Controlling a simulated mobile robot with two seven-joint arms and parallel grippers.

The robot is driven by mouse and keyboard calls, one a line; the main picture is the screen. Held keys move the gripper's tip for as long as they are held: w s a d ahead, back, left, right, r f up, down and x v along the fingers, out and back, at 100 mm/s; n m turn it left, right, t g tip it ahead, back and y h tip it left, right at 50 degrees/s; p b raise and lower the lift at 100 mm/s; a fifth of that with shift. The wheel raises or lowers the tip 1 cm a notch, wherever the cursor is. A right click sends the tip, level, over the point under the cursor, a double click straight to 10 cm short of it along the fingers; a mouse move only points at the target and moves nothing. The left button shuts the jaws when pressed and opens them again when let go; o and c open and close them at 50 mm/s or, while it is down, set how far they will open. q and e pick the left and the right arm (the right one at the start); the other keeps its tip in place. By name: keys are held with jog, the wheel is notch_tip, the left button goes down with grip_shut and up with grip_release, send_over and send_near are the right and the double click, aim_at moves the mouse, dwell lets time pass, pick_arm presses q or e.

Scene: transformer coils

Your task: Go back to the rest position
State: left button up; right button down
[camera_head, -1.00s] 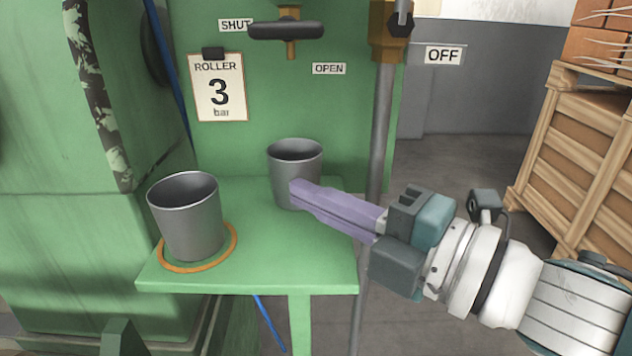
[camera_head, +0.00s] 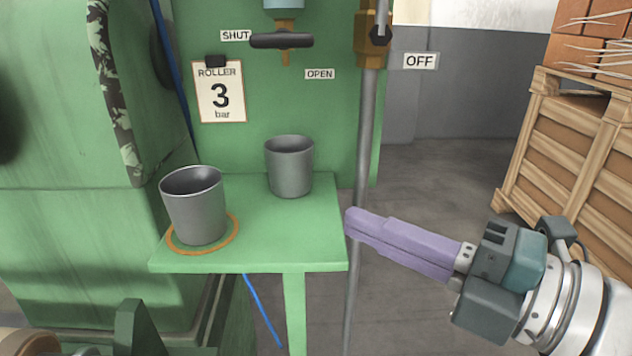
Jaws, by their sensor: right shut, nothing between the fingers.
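My right gripper (camera_head: 352,223) is shut and empty, with purple fingers. It points left from the right side, just off the right edge of the green shelf (camera_head: 270,250), apart from both cups. One grey metal cup (camera_head: 289,168) stands upright at the back of the shelf. Another grey cup (camera_head: 196,212) stands at the front left, within an orange ring (camera_head: 233,236) on the shelf, and looks slightly tilted. My left gripper is not in view.
A valve with a dark handle (camera_head: 281,40) is above the back cup, between SHUT and OPEN labels. A vertical grey pipe (camera_head: 362,150) runs beside the shelf. Wooden crates (camera_head: 570,150) stand at right. Open floor (camera_head: 430,190) lies between the pipe and crates.

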jog(key=s+d+r+m+t+h+p, duration=0.2)
jog(key=d+r+m+h+p, duration=0.45)
jog(key=m+h+p, duration=0.6)
jog(key=s+d+r+m+g+p, duration=0.2)
jog(key=s+m+g+p, duration=0.1)
jog(key=s+m, duration=0.25)
jog(key=s+d+r+m+g+h+p, duration=0.1)
jog(key=s+d+r+m+g+p, duration=0.2)
jog(key=s, duration=0.4)
jog(key=s+d+r+m+g+p, duration=0.1)
jog(key=s+m+g+p, duration=0.25)
jog(key=s+m, duration=0.2)
notch_tip(320, 180, up, 34)
jog(key=p, duration=3.4)
jog(key=shift+s+a, duration=0.15)
jog(key=shift+a, duration=0.1)
